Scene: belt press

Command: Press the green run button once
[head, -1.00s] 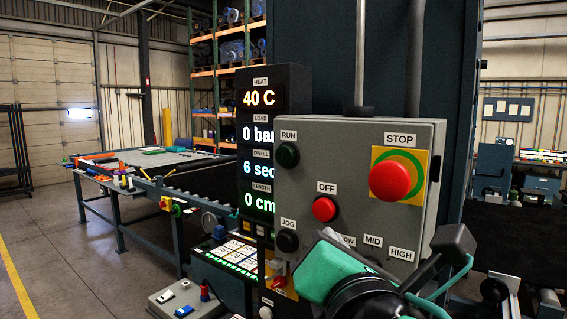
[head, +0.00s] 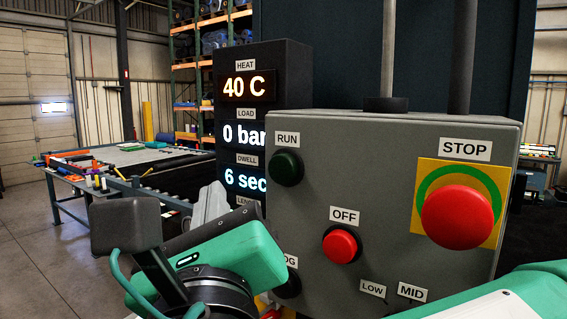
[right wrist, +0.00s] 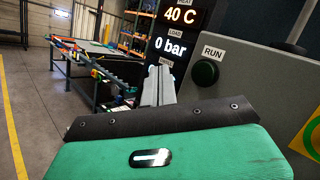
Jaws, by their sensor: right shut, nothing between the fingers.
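The green run button (head: 286,167) is a dark green round cap under the RUN label, at the upper left of the grey control box (head: 400,190). It also shows in the right wrist view (right wrist: 206,72), and it looks unlit. My right gripper (head: 212,196) is shut and empty. Its grey fingers stand left of the box, below and left of the button in the head view, apart from it in the picture. In the right wrist view the fingertips (right wrist: 158,82) show left of the button, in front of the display. My left gripper is not in view.
On the same box are a red OFF button (head: 341,246), a large red STOP button (head: 457,217) on a yellow plate and a partly hidden JOG button (head: 288,285). The display column (head: 248,100) reads 40 C, 0 bar, 6 sec. A worktable (head: 130,155) stands behind at left.

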